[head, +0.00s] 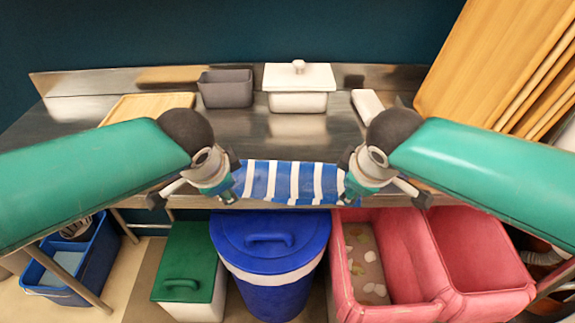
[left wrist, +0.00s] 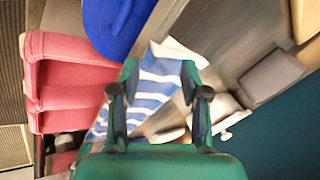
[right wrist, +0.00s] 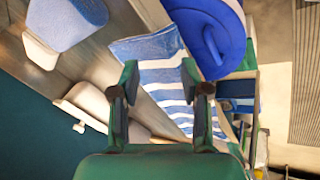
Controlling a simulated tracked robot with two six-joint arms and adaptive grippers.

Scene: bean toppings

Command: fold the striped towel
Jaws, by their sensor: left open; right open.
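The blue and white striped towel (head: 290,181) lies flat and spread out at the front edge of the steel counter, between my two grippers. My left gripper (head: 236,193) is at the towel's left end, and my right gripper (head: 350,190) is at its right end. In the left wrist view the towel (left wrist: 152,85) shows between and beyond the open fingers (left wrist: 159,75). In the right wrist view the towel (right wrist: 165,75) also shows between the open fingers (right wrist: 160,78). Both grippers look empty; whether the fingertips touch the cloth is unclear.
On the steel counter (head: 335,140) stand a grey bin (head: 226,89), a lidded white container (head: 298,88), a wooden board (head: 135,106) and a small white block (head: 367,104). Below the front edge are a blue lidded bucket (head: 270,245), a green-lidded box (head: 186,265) and pink crates (head: 410,262).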

